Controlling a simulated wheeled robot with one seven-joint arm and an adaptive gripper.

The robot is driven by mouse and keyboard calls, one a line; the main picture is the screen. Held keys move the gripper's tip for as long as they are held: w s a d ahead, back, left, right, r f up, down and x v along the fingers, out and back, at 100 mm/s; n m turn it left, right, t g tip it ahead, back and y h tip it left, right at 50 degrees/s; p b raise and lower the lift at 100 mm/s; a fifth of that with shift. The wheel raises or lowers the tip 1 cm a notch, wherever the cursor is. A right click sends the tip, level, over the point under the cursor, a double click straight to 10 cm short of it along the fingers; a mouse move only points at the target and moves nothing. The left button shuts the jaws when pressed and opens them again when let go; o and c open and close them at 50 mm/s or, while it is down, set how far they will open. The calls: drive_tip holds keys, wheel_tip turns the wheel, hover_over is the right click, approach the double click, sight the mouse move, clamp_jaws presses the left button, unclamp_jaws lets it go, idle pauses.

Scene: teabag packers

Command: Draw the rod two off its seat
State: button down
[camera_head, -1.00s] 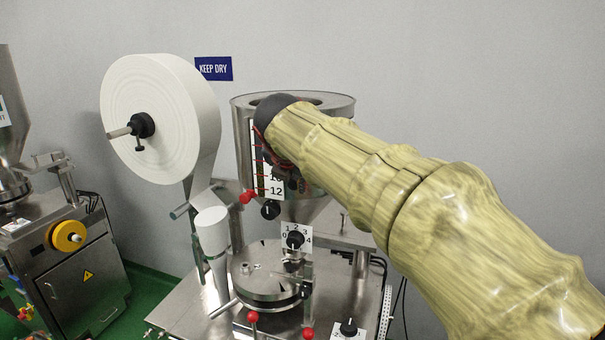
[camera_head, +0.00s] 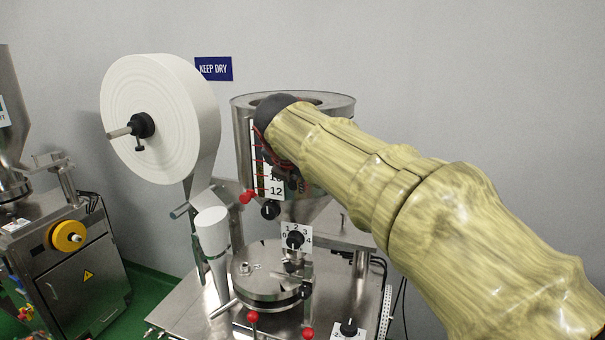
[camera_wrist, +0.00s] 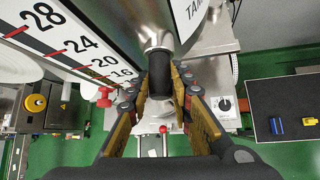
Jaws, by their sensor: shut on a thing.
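In the wrist view my gripper (camera_wrist: 160,88) is shut on a black cylindrical grip (camera_wrist: 161,68), with one finger on each side. A metal collar (camera_wrist: 157,42) adjoins the grip's far end. I take this held part to be rod two, though no label on it shows. Whether it is still on its seat cannot be told. In the head view my gripper (camera_head: 292,178) is in front of the steel hopper (camera_head: 335,112). My arm hides most of the fingers and the held part there.
The hopper's number scale (camera_wrist: 62,47) stands close to the left of my fingers. Below are a red knob (camera_head: 309,333), a numbered dial (camera_head: 295,240) and a round metal disc (camera_head: 262,275). A large white paper roll (camera_head: 165,115) stands left. Open wall lies behind.

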drive_tip(key=s+a+b, duration=0.2)
drive_tip(key=s+a, duration=0.2)
drive_tip(key=s, duration=0.7)
drive_tip(key=shift+s, duration=0.35)
idle(1.5)
drive_tip(key=shift+a, duration=0.1)
